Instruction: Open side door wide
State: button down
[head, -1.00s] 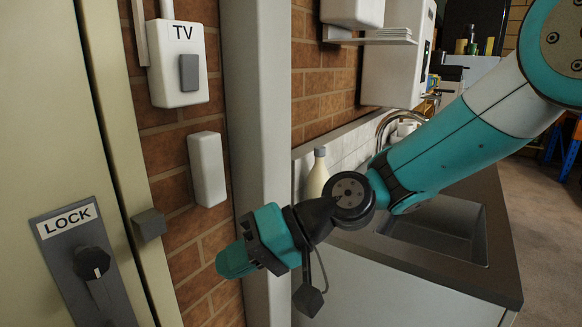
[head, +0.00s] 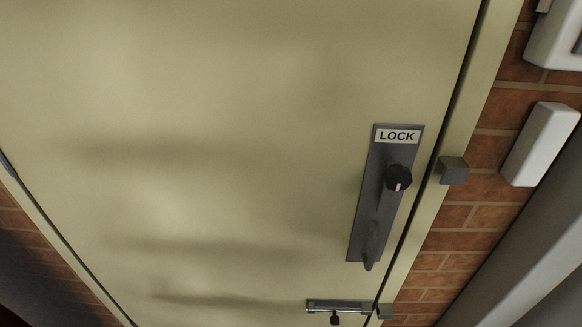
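The cream side door (head: 230,120) fills most of the head view and looks shut in its frame. Near its right edge is a grey lock plate (head: 383,200) labelled LOCK, with a black knob (head: 398,178) whose white mark points roughly downward. A grey lever handle (head: 371,246) sits at the plate's lower end. Below it a small slide bolt (head: 338,306) with a dark knob lies across the door edge, near a keeper (head: 385,311) on the frame. Whether the bolt is engaged I cannot tell. My gripper is out of view.
A grey block (head: 453,170) is fixed on the frame right of the lock. A white box (head: 540,144) hangs on the brick wall (head: 456,241) further right. A pale post (head: 525,262) stands at the lower right. Nothing stands in front of the visible door.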

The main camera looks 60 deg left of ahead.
aim_at(209, 162)
jog(key=u, duration=0.6)
jog(key=k, duration=0.4)
jog(key=u, duration=0.7)
